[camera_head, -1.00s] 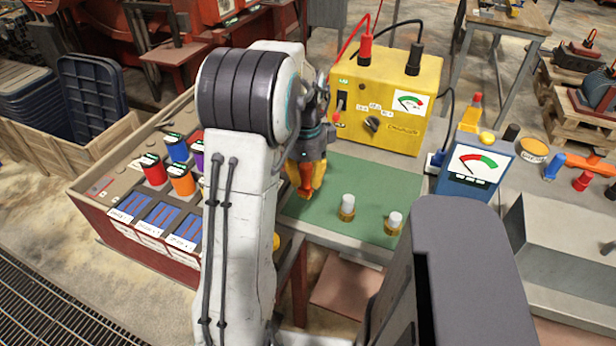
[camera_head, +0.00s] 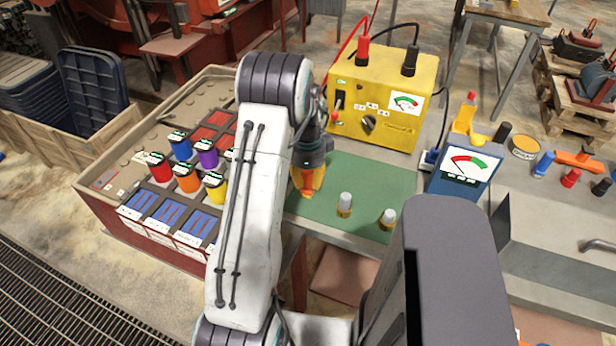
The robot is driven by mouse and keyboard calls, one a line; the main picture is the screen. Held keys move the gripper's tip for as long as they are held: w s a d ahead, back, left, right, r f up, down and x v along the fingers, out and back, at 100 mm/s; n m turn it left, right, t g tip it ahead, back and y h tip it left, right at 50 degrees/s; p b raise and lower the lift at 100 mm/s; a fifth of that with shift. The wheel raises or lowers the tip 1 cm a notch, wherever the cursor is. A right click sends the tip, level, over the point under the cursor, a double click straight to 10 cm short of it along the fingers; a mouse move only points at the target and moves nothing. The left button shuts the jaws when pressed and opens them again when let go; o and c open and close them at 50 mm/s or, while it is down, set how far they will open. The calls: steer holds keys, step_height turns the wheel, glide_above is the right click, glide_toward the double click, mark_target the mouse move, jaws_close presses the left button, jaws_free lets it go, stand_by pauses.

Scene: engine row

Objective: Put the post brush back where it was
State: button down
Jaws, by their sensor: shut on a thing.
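My gripper (camera_head: 307,186) hangs over the left part of the green mat (camera_head: 375,187), its orange-yellow fingertips pointing down. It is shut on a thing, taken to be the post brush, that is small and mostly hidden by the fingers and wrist. I cannot make out its shape or whether it touches the mat. Two small brass pieces with white tops stand upright on the mat to the right of my gripper, one nearer (camera_head: 345,205) and one at the front edge (camera_head: 388,219).
A yellow meter box (camera_head: 375,105) with red and black leads stands behind the mat. A blue gauge (camera_head: 464,170) stands at right. A case (camera_head: 95,178) at left holds several coloured cylinders, including a red one (camera_head: 159,168). My arm hides part of it.

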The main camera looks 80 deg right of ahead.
steer(key=shift+f, duration=0.3)
steer(key=shift+f, duration=0.15)
steer(key=c, duration=1.1)
jaws_free()
steer(key=shift+o, duration=0.2)
